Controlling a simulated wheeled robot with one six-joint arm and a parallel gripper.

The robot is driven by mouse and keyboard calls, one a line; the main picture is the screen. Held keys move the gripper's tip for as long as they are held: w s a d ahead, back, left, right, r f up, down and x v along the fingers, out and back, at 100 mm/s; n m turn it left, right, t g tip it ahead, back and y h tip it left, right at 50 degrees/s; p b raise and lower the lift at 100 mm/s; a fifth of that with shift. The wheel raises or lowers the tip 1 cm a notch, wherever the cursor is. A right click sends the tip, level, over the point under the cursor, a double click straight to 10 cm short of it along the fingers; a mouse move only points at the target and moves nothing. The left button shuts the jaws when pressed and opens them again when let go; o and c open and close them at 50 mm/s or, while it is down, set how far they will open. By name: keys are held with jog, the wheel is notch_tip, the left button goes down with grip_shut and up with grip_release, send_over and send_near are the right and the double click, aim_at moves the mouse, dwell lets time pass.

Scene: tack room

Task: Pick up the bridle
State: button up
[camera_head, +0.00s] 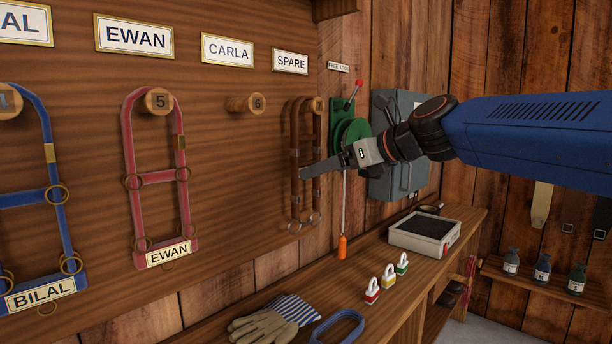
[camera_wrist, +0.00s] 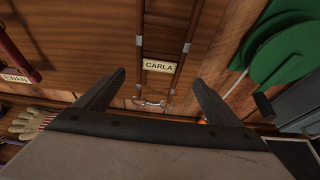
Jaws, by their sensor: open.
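A brown strap bridle (camera_head: 295,140) hangs on the wall from the peg under the SPARE sign. In the wrist view the bridle (camera_wrist: 185,48) shows two long straps, metal fittings and a plate reading CARLA (camera_wrist: 158,66). I cannot tell how far the fingertips are from the straps.
A red halter (camera_head: 130,150) and a blue halter (camera_head: 47,130) hang to the left. The peg numbered 6 (camera_head: 240,104) is bare. A green reel (camera_head: 352,132) and a grey box (camera_head: 388,185) are to the right. Gloves (camera_head: 262,328) and small padlocks lie on the bench (camera_head: 330,296) below.

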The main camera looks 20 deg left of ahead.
jog(key=shift+r+x, duration=0.15)
jog(key=shift+x, duration=1.8)
jog(key=shift+r+x, duration=0.15)
jog(key=shift+x, duration=1.8)
jog(key=shift+s+a, duration=0.1)
jog(key=shift+a, duration=0.05)
jog(key=c, duration=1.6)
jog(key=shift+r, duration=0.1)
